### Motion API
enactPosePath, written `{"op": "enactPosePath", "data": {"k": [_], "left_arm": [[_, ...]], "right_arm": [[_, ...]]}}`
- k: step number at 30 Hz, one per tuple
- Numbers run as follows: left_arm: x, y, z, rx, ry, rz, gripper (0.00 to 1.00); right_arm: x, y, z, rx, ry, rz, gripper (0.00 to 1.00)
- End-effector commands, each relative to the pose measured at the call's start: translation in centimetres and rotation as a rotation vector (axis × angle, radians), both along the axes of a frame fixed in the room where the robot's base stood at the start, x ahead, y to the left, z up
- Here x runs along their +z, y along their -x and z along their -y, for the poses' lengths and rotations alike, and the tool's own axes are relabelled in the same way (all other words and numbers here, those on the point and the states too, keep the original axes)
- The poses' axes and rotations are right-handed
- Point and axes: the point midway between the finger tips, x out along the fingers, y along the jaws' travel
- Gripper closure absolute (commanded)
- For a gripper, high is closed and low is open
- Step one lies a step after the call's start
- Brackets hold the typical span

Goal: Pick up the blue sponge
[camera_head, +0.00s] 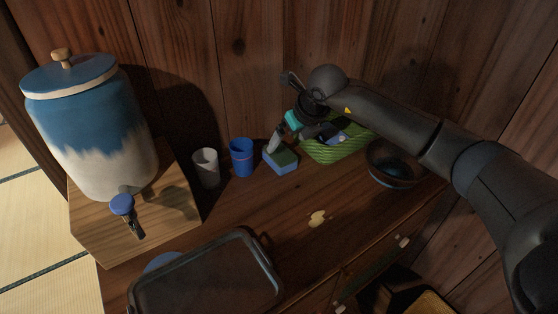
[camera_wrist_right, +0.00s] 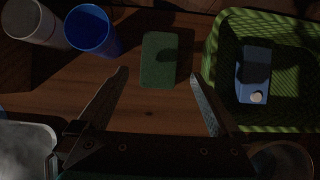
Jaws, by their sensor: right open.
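The blue sponge (camera_head: 281,162), blue below with a dark green top, lies on the wooden cabinet top between the blue cup and the green basket. In the right wrist view the sponge (camera_wrist_right: 159,60) shows its green face, just ahead of the fingertips and centred between them. My right gripper (camera_head: 279,136) is open and empty, above and behind the sponge in the head view. In the right wrist view its two fingers (camera_wrist_right: 160,73) stand apart on either side, and contact with the sponge is not visible. My left gripper is not in view.
A blue cup (camera_head: 241,157) and a white cup (camera_head: 206,168) stand left of the sponge. A green basket (camera_head: 337,153) holding a blue item is close on its right, then a dark bowl (camera_head: 393,165). A dark tray (camera_head: 207,281) lies in front. A large blue-white jar (camera_head: 92,130) stands left.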

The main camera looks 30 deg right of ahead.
Motion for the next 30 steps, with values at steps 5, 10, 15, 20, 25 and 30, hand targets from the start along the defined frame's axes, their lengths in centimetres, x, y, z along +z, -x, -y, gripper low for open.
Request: {"op": "enactPosePath", "data": {"k": [5, 10, 15, 20, 25, 30], "left_arm": [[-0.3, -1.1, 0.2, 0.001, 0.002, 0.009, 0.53], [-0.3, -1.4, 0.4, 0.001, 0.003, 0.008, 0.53], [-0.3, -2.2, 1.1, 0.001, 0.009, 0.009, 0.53], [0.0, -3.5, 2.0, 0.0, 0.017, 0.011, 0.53], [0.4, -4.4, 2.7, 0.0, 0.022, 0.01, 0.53], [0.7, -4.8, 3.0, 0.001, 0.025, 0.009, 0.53]], "right_arm": [[-2.2, -1.2, -0.2, 0.0, -0.001, 0.0, 0.0], [-2.7, -1.5, -0.3, 0.002, -0.002, 0.002, 0.0], [-3.9, -2.1, -0.4, 0.001, -0.003, 0.0, 0.0], [-5.4, -2.9, -0.5, 0.001, -0.002, 0.0, 0.0], [-6.7, -3.7, -0.6, 0.002, -0.001, 0.0, 0.0], [-7.1, -4.0, -0.7, 0.002, -0.002, 0.002, 0.0]]}}
